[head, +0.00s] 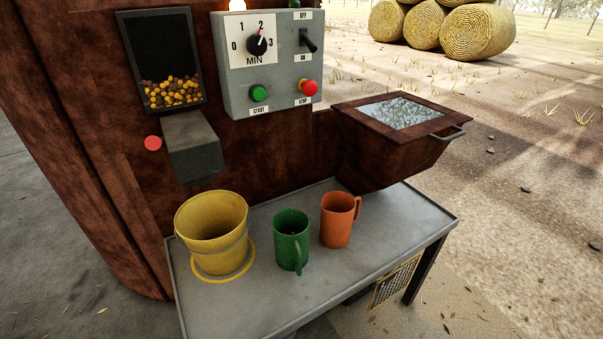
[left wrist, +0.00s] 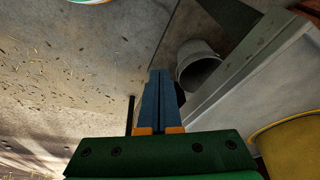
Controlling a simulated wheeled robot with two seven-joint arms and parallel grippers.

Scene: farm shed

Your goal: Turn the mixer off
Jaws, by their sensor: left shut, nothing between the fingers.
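The mixer's grey control panel (head: 268,62) is on the brown machine body in the head view. My left gripper (left wrist: 160,74) is shut and empty in the left wrist view, above the floor and away from the panel. My right gripper is in no view.
The metal table (head: 262,293) below the panel holds a yellow bucket (head: 211,222), a green mug (head: 291,240) and an orange mug (head: 337,219). A brown hopper (head: 388,160) with a handle juts out at right. A grey bucket (left wrist: 199,65) is near the floor.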

